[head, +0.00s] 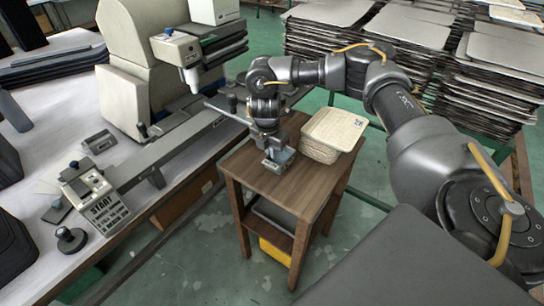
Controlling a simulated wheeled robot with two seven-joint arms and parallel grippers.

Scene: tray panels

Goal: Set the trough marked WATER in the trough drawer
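My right gripper (274,152) points down over the top of a small wooden table (262,180). A small grey metal piece (279,160) is right at its fingertips, at the table top. It may be a trough, but no WATER mark can be read on it. The fingers are too small and too close to this piece to show whether they grip it. Another small grey metal box (98,141) sits on the light bench at the left. I cannot identify the trough drawer for certain. My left gripper is not in view.
A woven basket (320,152) with a pale labelled top stands on the table beside the gripper. A dark tray and a yellow item (276,250) are below the table top. A machine with a long rail and a START panel (106,214) fills the bench. Stacked panels (415,28) stand behind.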

